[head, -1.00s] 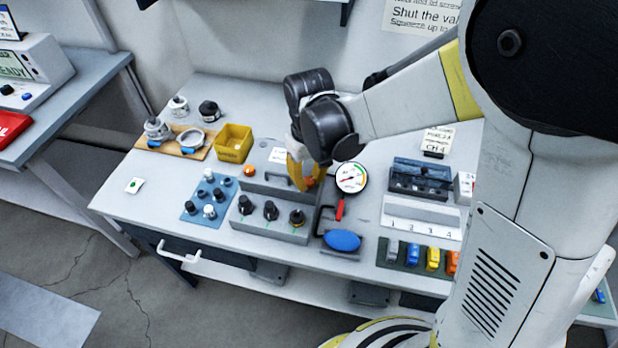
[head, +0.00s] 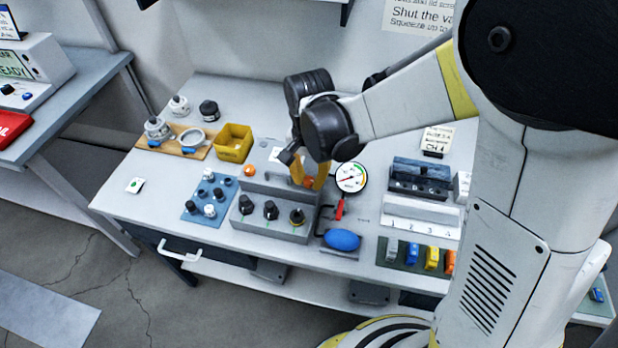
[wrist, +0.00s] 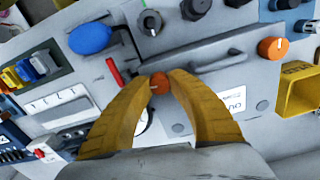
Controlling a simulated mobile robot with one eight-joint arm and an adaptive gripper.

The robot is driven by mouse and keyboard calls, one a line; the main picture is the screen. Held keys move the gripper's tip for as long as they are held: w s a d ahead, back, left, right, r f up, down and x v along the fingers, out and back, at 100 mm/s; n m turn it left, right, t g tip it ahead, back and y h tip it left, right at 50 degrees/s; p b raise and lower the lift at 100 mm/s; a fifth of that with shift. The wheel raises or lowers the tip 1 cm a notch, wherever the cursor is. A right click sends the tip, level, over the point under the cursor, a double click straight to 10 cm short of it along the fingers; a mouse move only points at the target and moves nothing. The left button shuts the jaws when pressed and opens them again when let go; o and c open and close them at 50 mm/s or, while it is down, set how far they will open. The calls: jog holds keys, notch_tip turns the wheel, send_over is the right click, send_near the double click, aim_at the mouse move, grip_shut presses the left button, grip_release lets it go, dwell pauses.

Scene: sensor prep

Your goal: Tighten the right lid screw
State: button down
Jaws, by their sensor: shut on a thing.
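The right lid screw is an orange knob (wrist: 159,83) at one end of the grey lid with its bar handle (wrist: 212,66). My gripper (wrist: 159,80) has its yellow fingers shut on it, one on each side. In the head view my gripper (head: 307,178) points down at the lid's right end, and the fingers cover most of the screw. The left lid screw (head: 249,170), also orange, stands free at the other end; it shows in the wrist view (wrist: 272,47) with a pale line on top.
A block with three black knobs (head: 270,232) stands in front of the lid. A round gauge (head: 351,177) with a red lever (head: 340,209) is close to my fingers' right. A blue bulb (head: 342,240) lies in front. A yellow bin (head: 233,143) stands behind left.

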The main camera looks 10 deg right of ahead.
jog(key=m, duration=0.4)
jog(key=shift+m, duration=0.3)
jog(key=m, duration=0.3)
jog(key=shift+m, duration=0.3)
jog(key=m, duration=0.4)
jog(key=shift+m, duration=2.2)
jog(key=c, duration=1.2)
grip_release()
